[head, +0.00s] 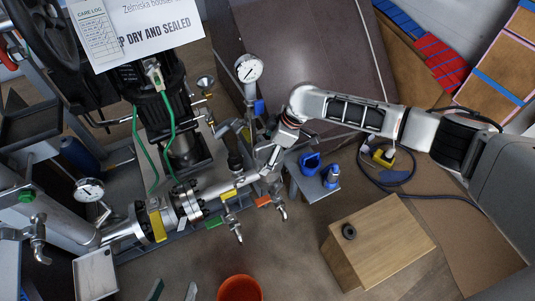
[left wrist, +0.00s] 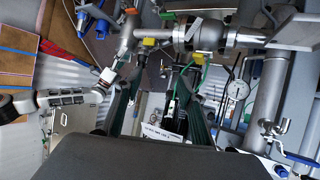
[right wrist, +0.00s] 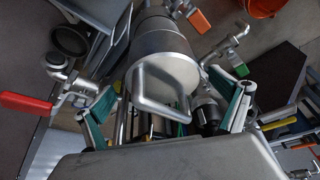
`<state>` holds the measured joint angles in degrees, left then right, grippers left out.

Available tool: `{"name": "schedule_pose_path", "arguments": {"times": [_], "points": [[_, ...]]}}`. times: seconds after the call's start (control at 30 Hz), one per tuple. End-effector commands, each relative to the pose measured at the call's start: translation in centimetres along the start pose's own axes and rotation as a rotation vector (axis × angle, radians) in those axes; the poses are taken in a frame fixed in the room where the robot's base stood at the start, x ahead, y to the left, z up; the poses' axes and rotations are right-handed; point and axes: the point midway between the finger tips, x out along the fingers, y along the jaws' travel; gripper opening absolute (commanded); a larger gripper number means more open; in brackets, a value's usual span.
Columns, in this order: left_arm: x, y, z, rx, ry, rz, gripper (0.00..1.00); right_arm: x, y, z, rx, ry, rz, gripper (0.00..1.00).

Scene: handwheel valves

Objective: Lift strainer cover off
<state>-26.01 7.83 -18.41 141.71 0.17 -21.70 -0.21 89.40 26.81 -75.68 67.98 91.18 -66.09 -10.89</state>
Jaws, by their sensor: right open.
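The strainer cover (right wrist: 172,76) is a round silver cap with a bent bar handle (right wrist: 150,103), seen in the right wrist view on the end of a thick metal body (right wrist: 158,38). My right gripper (right wrist: 168,106) is open, its green-padded fingers spread on either side of the handle and apart from it. In the head view my right gripper (head: 268,160) is at the strainer's branch on the pipe; the cover is hard to make out there. My left gripper (head: 173,290) is open and empty at the bottom edge; its spread fingers also show in the left wrist view (left wrist: 160,105).
The pipe line carries a yellow-handled valve (head: 157,221), a green lever (head: 214,223) and an orange lever (head: 263,201). A gauge (head: 249,68) stands behind. An orange bucket (head: 240,290) is at the front. A wooden box (head: 385,245) and small grey stand (head: 315,188) are right.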

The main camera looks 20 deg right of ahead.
Motion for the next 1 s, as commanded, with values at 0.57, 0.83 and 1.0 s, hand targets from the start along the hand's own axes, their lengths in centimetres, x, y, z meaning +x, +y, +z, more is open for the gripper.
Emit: {"name": "schedule_pose_path", "arguments": {"times": [0.57,0.83,1.0], "points": [[0.0,0.0,0.1,0.000,-0.002,0.000,0.40,-0.2,0.0,-0.1,0.000,0.001,0.001,0.48],[0.0,-0.4,-0.5,0.022,0.005,-0.008,0.40,-2.6,0.3,-1.2,-0.003,0.005,0.008,0.48],[-0.2,-0.9,-0.4,0.049,-0.005,-0.018,0.40,-5.3,0.3,-2.4,-0.005,0.008,0.011,0.48]]}}
